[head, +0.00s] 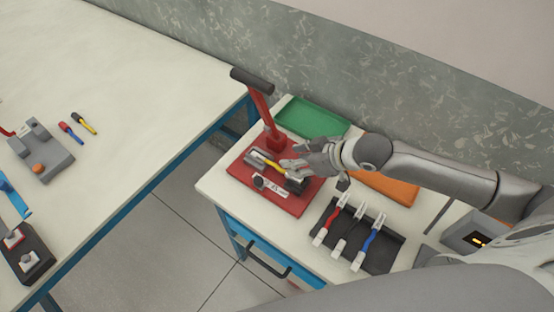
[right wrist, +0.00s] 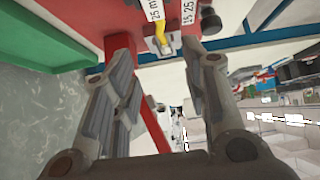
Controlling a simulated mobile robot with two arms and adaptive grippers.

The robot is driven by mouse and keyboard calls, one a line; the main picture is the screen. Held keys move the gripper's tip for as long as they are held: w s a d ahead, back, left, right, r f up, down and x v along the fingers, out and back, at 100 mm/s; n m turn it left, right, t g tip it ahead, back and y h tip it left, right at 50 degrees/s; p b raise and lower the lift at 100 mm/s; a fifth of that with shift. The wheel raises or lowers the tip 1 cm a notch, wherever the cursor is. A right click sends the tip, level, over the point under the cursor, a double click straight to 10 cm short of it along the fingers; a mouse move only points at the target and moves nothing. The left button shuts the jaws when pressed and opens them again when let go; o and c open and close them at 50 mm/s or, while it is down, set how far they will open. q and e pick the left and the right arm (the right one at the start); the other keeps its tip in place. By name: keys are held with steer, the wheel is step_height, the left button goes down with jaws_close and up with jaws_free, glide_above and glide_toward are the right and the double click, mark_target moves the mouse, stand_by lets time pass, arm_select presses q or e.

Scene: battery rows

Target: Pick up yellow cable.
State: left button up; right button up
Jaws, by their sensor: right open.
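The yellow cable (head: 267,162) lies in the metal holder of a red bench tool (head: 291,206) on the small table. Part of it is hidden behind my right gripper (head: 287,168). In the right wrist view a short piece of the yellow cable (right wrist: 162,44) shows between the fingertips of my right gripper (right wrist: 165,50). The two fingers are spread, one on either side of it, and I see no contact. My left gripper is not in view.
A red lever (head: 262,108) with a dark handle stands up behind the tool. A green tray (head: 310,118) and an orange tray (head: 395,190) are nearby. A black tray (head: 378,262) holds red, black and blue cables. A larger white table (head: 150,80) stands left, across a gap.

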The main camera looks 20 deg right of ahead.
mark_target(276, 165)
steer(key=x, duration=0.3)
steer(key=shift+s+a, duration=0.15)
steer(key=shift+a, duration=0.05)
steer(key=shift+f, duration=0.2)
steer(key=shift+w+a+f, duration=0.1)
steer(key=shift+w+f, duration=0.1)
steer(key=shift+w, duration=0.1)
steer(key=p+x, duration=0.1)
steer(key=x, duration=0.3)
steer(key=shift+s+f+p, duration=0.15)
steer(key=shift+s+p, duration=0.1)
steer(key=shift+p, duration=0.05)
steer(key=shift+w+f, duration=0.2)
steer(key=shift+f, duration=0.1)
steer(key=c, duration=0.4)
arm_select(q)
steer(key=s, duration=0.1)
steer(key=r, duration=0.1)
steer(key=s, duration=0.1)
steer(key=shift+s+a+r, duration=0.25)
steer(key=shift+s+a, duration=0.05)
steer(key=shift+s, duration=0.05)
arm_select(e)
jaws_close()
